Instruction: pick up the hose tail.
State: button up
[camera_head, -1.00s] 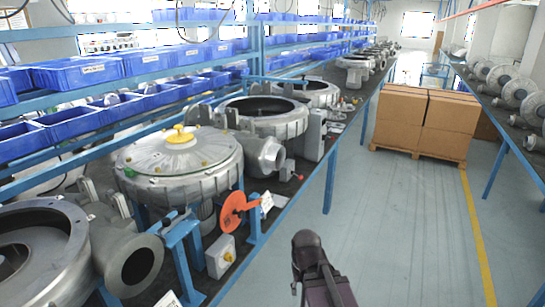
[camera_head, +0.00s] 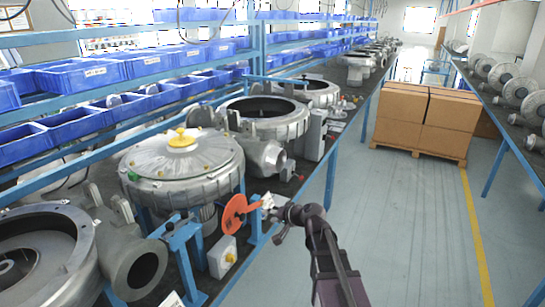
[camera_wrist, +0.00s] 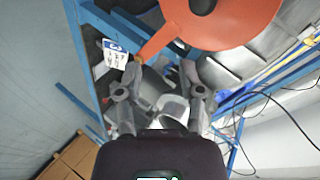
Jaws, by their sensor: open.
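My gripper (camera_head: 273,222) is open at the bench edge, close to the orange disc (camera_head: 235,212) and a white tag (camera_head: 267,201). In the wrist view, the two fingers of my gripper (camera_wrist: 158,92) stand apart, with grey and brownish shapes behind the gap. I cannot make out which of these, if any, is the hose tail. The orange disc (camera_wrist: 225,18) fills the top of that view, and its narrow handle runs down towards the fingers. The white tag (camera_wrist: 115,54) is beside the left finger. Nothing is clearly held.
Large blower housings (camera_head: 182,160) line the bench on the left. Cardboard boxes (camera_head: 425,118) stand on a pallet beyond. The aisle floor (camera_head: 420,230) is clear.

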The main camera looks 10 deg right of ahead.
jog(key=w+d+r+m+t+h+p, duration=0.2)
jog(key=w+d+r+m+t, duration=0.6)
jog(key=w+d+r+m, duration=0.1)
notch_tip(320, 180, up, 3)
jog(key=shift+w+d+f+m+h, duration=0.1)
jog(key=shift+w+d+m+h, duration=0.4)
jog(key=shift+w, duration=0.75)
jog(key=shift+a, duration=0.2)
send_near(277, 150)
jog(key=shift+x, duration=2.35)
jog(key=shift+f, duration=0.2)
jog(key=shift+x, duration=2.75)
jog(key=shift+r, duration=0.1)
grip_shut()
